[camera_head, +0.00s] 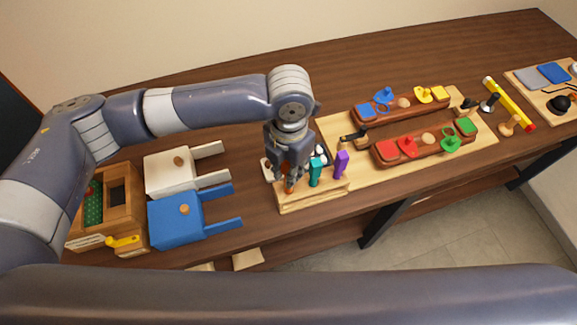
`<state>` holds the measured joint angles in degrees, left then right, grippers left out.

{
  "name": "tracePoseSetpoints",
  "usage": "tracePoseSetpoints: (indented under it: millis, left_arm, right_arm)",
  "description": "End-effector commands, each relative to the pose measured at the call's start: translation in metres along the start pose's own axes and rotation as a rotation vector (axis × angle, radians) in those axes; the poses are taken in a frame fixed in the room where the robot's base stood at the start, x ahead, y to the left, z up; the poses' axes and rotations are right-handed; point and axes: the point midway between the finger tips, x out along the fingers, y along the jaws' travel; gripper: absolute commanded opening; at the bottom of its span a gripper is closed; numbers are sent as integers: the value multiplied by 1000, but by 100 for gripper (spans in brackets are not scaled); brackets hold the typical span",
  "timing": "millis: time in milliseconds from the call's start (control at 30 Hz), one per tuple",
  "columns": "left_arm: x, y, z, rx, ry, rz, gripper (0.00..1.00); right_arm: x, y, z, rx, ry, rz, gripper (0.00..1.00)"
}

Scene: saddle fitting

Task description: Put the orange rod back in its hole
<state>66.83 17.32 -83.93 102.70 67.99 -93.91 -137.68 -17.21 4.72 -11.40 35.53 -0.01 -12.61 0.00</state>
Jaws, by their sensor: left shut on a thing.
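My left gripper (290,184) points down over the left end of a pale wooden block (318,198) at the table's front edge. It is shut on the orange rod (290,188), of which only a small part shows between and below the fingers. I cannot tell whether the rod's lower end is inside a hole, because the gripper hides that spot. A teal rod (316,171) and a purple rod (341,163) stand upright in the block to the right of the gripper. My right gripper is not in view.
A wooden board with two dark trays of coloured pieces (423,142) lies to the right. White (170,178) and blue (176,220) two-pronged boxes and a wooden box (127,208) stand left. The back of the table is clear.

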Motion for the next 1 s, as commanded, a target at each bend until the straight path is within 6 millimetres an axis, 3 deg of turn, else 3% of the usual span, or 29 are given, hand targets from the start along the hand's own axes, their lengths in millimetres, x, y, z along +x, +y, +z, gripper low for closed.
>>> tracePoseSetpoints:
  millis: [1000]
  left_arm:
    - [37,0,0,0,0,0,2]
  right_arm:
    - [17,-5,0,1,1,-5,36]
